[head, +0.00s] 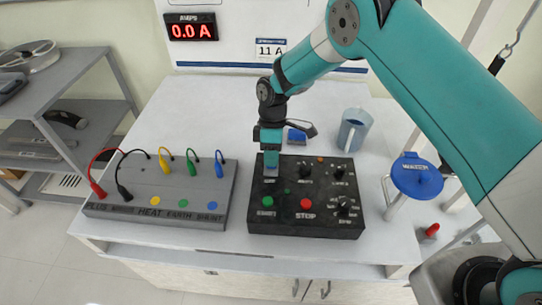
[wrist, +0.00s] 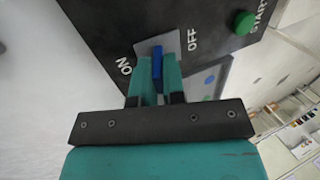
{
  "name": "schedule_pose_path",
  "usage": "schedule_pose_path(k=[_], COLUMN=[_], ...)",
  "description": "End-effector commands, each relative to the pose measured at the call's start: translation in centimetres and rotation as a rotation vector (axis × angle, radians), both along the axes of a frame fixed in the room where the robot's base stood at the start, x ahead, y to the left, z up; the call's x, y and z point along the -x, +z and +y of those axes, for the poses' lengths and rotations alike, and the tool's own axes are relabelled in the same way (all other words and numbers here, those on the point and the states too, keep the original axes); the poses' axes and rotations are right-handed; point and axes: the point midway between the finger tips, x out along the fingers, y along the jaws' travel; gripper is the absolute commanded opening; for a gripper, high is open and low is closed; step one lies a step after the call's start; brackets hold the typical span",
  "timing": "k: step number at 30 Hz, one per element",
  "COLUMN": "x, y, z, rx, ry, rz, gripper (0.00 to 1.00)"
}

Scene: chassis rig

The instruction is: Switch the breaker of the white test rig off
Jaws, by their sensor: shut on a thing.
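The black control box (head: 330,222) stands on the white bench in front of the white panel (head: 235,40). Its breaker has a blue lever (wrist: 157,66) on a pale plate (wrist: 150,45), with ON and OFF printed at either side. My gripper (head: 270,163) reaches down to the box's back left corner. In the wrist view my gripper (wrist: 158,76) is shut on the blue lever, one finger on each side. I cannot tell clearly which way the lever is tipped. The red display (head: 190,31) on the panel reads 0.0 A.
A green START button (head: 267,201), a red STOP button (head: 306,204) and several black knobs share the box. A grey terminal box (head: 205,178) with coloured leads stands left. A blue-grey mug (head: 353,132) is behind right, a blue handwheel (head: 416,178) at the right.

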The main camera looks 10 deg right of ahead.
Motion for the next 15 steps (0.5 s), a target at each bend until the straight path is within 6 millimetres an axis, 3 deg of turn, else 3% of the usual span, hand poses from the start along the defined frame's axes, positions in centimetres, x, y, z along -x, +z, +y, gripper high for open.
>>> schedule_pose_path(k=[15], x=[1.6], y=[0.1], z=[0.4], rx=[0.076], ry=[0.005], rz=[-0.401], gripper=[0.0])
